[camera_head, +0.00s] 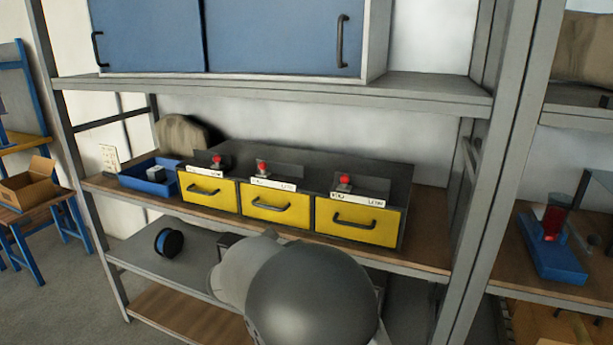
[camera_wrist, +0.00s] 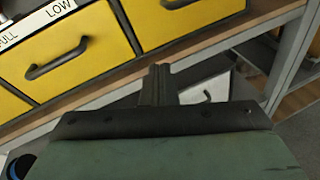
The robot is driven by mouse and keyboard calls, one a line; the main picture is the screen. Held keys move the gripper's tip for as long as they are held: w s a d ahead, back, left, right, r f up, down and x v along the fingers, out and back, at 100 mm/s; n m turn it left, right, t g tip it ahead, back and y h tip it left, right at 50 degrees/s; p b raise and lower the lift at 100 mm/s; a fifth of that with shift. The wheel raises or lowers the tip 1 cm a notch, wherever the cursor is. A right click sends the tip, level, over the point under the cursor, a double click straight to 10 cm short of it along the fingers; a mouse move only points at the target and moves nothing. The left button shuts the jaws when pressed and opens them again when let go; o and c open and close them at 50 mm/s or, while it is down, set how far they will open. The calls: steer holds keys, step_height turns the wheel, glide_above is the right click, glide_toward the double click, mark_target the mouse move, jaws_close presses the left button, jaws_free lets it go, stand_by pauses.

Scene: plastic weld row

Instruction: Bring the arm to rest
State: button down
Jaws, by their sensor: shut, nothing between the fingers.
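My arm (camera_head: 310,295) rises at the bottom middle of the head view, in front of the shelf rack. It hides most of my gripper there. In the wrist view my gripper (camera_wrist: 157,75) is shut and empty, its dark fingers together. The fingertips are in front of and below the yellow drawers in this view, and I see no contact with them. The three yellow drawers (camera_head: 268,207) of the dark cabinet look closed in the head view.
Red-knobbed switches (camera_head: 345,182) stand above the drawers. A blue bin (camera_head: 150,176) with a grey block sits left of the cabinet. A black and blue spool (camera_head: 168,243) is on the shelf below. Rack posts (camera_head: 487,180) stand at the right. A cardboard box (camera_head: 32,184) sits on a stool at left.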

steer(key=s+d+r+m+g+y+p, duration=0.1)
steer(key=s+d+r+m+g+p, duration=0.15)
steer(key=s+d+m+g, duration=0.5)
steer(key=s+d+r+m+g+p, duration=0.1)
steer(key=s+d+m+g+p, duration=0.2)
steer(key=s+d+m, duration=0.8)
steer(key=s+d+r+m+g+y+p, duration=0.1)
steer(key=s+m+y+p, duration=0.3)
steer(key=s, duration=1.1)
steer(key=d+m+g+y, duration=0.1)
steer(key=m+y, duration=0.2)
steer(key=m, duration=0.1)
steer(key=shift+s+d, duration=0.3)
steer(key=shift+d, duration=0.1)
